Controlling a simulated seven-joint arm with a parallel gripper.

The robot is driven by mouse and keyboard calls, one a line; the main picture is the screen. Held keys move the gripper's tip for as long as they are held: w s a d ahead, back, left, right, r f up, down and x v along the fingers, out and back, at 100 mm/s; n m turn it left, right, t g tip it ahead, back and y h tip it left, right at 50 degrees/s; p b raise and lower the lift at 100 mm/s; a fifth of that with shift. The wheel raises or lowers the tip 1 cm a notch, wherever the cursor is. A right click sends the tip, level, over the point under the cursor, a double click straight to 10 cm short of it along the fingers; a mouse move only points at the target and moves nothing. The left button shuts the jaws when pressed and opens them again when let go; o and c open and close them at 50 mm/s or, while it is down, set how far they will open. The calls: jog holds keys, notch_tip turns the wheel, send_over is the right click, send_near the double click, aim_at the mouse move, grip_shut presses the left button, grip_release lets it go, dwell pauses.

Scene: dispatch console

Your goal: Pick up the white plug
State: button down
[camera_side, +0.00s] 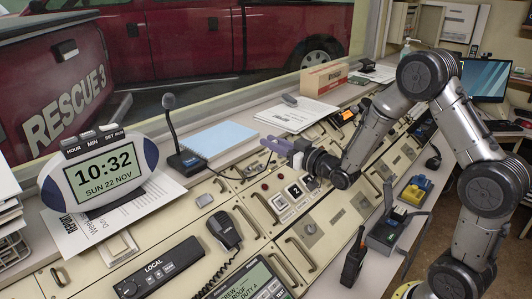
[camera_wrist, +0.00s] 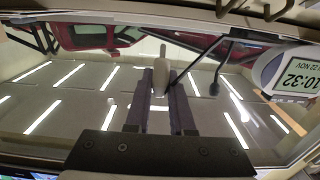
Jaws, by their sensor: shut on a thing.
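The white plug (camera_wrist: 160,75) shows in the wrist view as a pale, upright, rounded piece between the tips of my gripper (camera_wrist: 160,92). The two dark purple fingers press on it from both sides. In the side view my gripper (camera_side: 274,145) is raised above the console, its purple fingers pointing left toward the window. The plug is too small or hidden to make out between the fingers there.
The console (camera_side: 250,190) lies below, with handles, a radio handset (camera_side: 224,231) and numbered keys. A desk microphone (camera_side: 178,130), a blue notepad (camera_side: 218,138) and an oval clock (camera_side: 100,170) stand left of my gripper. A walkie-talkie (camera_side: 353,262) stands at the front.

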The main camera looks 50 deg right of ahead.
jog(key=s+a+r, duration=0.1)
jog(key=s+r, duration=0.5)
jog(key=s, duration=0.4)
jog(key=shift+s+a, duration=0.25)
jog(key=shift+s, duration=0.15)
jog(key=shift+s+r, duration=0.35)
jog(key=shift+r, duration=0.35)
jog(key=shift+s+r, duration=0.15)
jog(key=shift+r, duration=0.15)
jog(key=shift+s+r, duration=0.1)
jog(key=shift+s+r, duration=0.55)
jog(key=shift+r, duration=0.25)
jog(key=shift+s+r, duration=0.5)
jog(key=shift+r, duration=0.3)
